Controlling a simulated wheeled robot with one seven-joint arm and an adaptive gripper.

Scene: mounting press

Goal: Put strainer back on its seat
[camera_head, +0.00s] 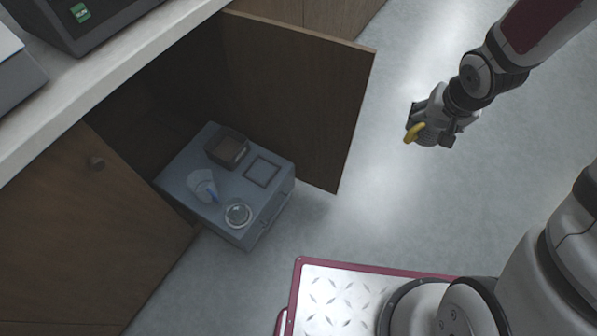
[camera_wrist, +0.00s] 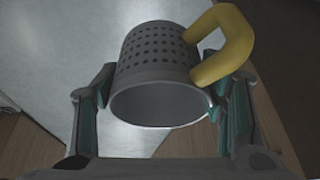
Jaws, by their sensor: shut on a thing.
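The strainer (camera_wrist: 155,55) is a grey perforated cup with a thick yellow handle (camera_wrist: 228,40). In the wrist view it sits between the two fingers of my gripper (camera_wrist: 168,92), which is shut on it, with its open rim towards the camera. In the head view my gripper (camera_head: 432,120) is up in the air at the right, and the yellow handle (camera_head: 413,132) shows at its left side. A blue-grey box (camera_head: 175,178) stands low between the cabinet doors. Which is the strainer's seat I cannot tell.
A clear cup with a blue part (camera_head: 202,186) also stands on the box. The open cabinet door (camera_head: 290,95) rises between the box and my gripper. Another door (camera_head: 85,225) is at the left, below the countertop (camera_head: 110,62). The floor (camera_head: 385,200) is clear.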

